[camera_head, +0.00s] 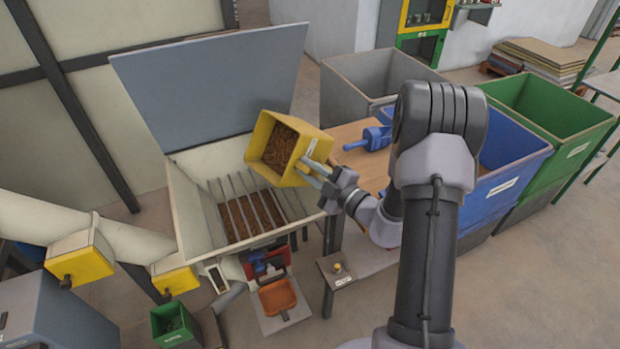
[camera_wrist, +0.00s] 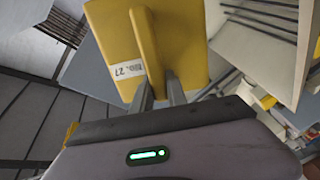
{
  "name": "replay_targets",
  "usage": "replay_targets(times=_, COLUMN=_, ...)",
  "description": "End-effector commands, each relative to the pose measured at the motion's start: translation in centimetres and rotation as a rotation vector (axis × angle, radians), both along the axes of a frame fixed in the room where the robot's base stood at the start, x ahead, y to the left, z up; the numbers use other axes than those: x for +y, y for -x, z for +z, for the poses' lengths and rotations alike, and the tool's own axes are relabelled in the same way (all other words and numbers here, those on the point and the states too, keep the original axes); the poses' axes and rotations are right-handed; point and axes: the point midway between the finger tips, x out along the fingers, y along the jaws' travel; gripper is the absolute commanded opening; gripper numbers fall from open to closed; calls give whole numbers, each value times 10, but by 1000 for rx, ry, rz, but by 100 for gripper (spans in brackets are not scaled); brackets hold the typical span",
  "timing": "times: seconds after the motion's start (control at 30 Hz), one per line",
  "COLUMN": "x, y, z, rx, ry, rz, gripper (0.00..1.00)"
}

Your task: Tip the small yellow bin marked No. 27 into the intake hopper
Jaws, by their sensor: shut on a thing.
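The small yellow bin (camera_head: 262,148) is held up over the intake hopper, tilted with its open top facing left and toward the camera. Brown granular material shows inside it. In the wrist view the yellow bin (camera_wrist: 183,40) shows its outer wall, a grip rib and a label reading No. 27. My gripper (camera_head: 318,171) is shut on the bin at its right side; its fingers also show in the wrist view (camera_wrist: 160,88). The intake hopper (camera_head: 188,208) is below the bin, with its grey lid raised behind. Brown material lies under the hopper's bars.
A wooden table (camera_head: 352,133) with a blue tool (camera_head: 368,139) stands right of the hopper. Large grey (camera_head: 345,92), blue (camera_head: 515,178) and green (camera_head: 570,122) bins stand behind and right. A small green bin (camera_head: 174,325) and an orange tray (camera_head: 277,298) are low in front.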

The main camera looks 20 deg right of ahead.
Motion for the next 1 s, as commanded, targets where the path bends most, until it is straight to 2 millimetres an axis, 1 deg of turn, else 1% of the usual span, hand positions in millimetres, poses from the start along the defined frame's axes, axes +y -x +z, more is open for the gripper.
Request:
replay_targets(times=0.03, x=1, y=0, z=-7, rx=-13, ry=29, rz=0, gripper=0)
replay_targets(times=0.73, x=22, y=8, z=-41, rx=-147, ry=403, rz=0, gripper=0)
replay_targets(times=0.8, x=33, y=12, z=-34, rx=-192, ry=527, rz=2, gripper=0)
replay_targets(times=1.0, x=61, y=22, z=-30, rx=-319, ry=881, rz=2, gripper=0)
